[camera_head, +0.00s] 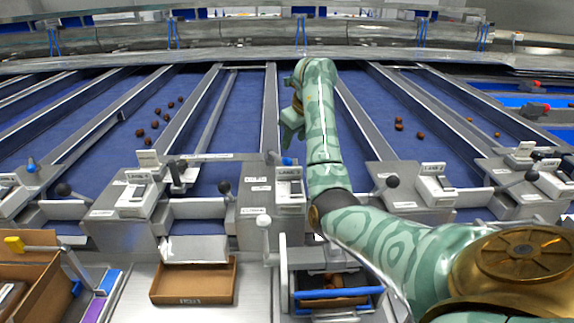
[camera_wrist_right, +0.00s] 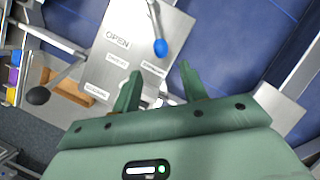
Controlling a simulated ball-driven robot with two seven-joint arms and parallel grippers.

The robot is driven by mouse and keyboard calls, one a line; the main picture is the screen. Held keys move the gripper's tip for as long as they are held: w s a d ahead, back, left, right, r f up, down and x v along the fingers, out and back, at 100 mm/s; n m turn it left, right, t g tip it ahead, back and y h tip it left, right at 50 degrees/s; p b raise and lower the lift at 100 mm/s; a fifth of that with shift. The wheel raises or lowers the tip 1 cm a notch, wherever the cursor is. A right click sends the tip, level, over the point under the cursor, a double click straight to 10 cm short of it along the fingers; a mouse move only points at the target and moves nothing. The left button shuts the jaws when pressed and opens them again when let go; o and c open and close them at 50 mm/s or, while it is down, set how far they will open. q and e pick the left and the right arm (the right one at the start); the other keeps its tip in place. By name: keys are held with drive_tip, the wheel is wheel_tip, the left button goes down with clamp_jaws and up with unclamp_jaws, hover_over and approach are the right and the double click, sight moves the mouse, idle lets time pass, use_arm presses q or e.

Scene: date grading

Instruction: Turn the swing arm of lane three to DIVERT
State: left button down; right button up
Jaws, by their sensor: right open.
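A lever with a blue knob (camera_wrist_right: 160,47) shows in the wrist view over a grey metal plate (camera_wrist_right: 110,72). The plate reads OPEN, with smaller labels that are hard to read. The same blue knob (camera_head: 288,161) shows in the head view, beside the console (camera_head: 290,190) whose lane label is too small to read surely. My right gripper (camera_wrist_right: 158,80) is open and empty. Its fingers point towards the blue knob, which lies just beyond the fingertips, apart from them as far as I can tell. In the head view my right gripper (camera_head: 291,123) hangs above the console. My left gripper is out of view.
Black ball levers (camera_head: 224,187) stand along the console row, one also in the wrist view (camera_wrist_right: 38,95). A cardboard box (camera_head: 195,283) and a blue-edged bin (camera_head: 338,292) sit in front. Metal rails divide the blue lanes behind; dark dates (camera_head: 155,124) lie on some.

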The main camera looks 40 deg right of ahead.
sight(287, 159)
drive_tip(key=b+x, duration=0.2)
drive_tip(key=x, duration=0.5)
drive_tip(key=shift+w+f+b, duration=0.15)
drive_tip(key=shift+f+b, duration=0.2)
drive_tip(key=shift+b, duration=0.05)
drive_tip(key=shift+w+d+f, duration=0.1)
drive_tip(key=shift+w+f, duration=0.2)
drive_tip(key=shift+f, duration=0.25)
clamp_jaws()
